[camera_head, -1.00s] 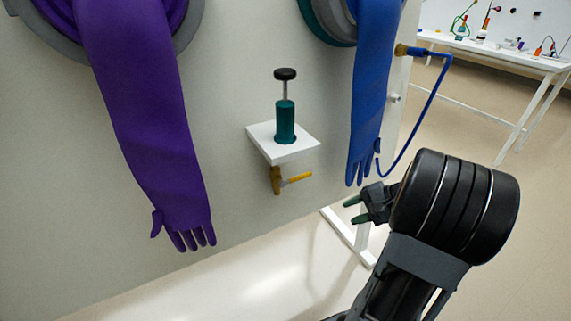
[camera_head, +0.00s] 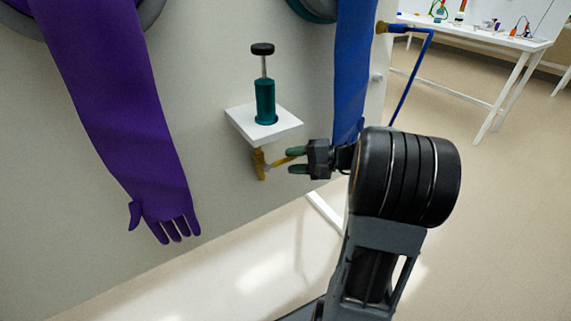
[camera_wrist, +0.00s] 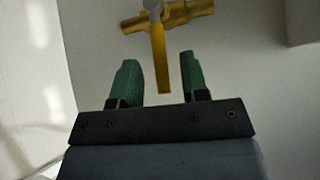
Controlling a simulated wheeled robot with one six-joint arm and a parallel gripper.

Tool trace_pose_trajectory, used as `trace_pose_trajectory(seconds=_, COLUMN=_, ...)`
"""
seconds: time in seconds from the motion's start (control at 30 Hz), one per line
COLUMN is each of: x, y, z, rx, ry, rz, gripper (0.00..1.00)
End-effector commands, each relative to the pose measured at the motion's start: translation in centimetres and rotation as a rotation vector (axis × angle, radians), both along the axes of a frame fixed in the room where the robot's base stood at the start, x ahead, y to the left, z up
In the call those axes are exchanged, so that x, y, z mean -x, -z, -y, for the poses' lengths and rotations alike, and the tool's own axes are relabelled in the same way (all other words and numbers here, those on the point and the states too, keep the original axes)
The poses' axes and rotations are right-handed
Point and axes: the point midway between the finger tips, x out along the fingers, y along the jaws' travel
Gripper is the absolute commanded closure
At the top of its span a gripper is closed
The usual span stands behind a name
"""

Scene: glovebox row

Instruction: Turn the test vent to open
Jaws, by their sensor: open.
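The test vent is a brass valve (camera_head: 260,164) on the panel below a small white shelf, with a yellow lever (camera_head: 283,161) pointing right toward my gripper. In the wrist view the brass valve body (camera_wrist: 185,14) is at the top and the yellow lever (camera_wrist: 160,62) runs down from it, its end lying between my fingers in the picture. My gripper (camera_head: 292,161) has green fingertips and is open; it also shows in the wrist view (camera_wrist: 163,78), one finger on each side of the lever. I see gaps on both sides, so no grip on it shows.
The white shelf (camera_head: 245,124) above the vent holds a teal hand pump (camera_head: 265,102) with a black knob. A purple glove (camera_head: 115,110) hangs at left and a blue glove (camera_head: 352,75) hangs close behind my gripper.

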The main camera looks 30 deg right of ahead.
Motion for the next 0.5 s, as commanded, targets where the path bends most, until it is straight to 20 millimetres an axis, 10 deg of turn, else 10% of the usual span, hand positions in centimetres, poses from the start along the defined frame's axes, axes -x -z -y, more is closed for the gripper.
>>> trace_pose_trajectory(seconds=0.5, x=-1.9, y=0.7, z=-2.5, rx=0.0, ry=0.001, rz=-0.001, gripper=0.59)
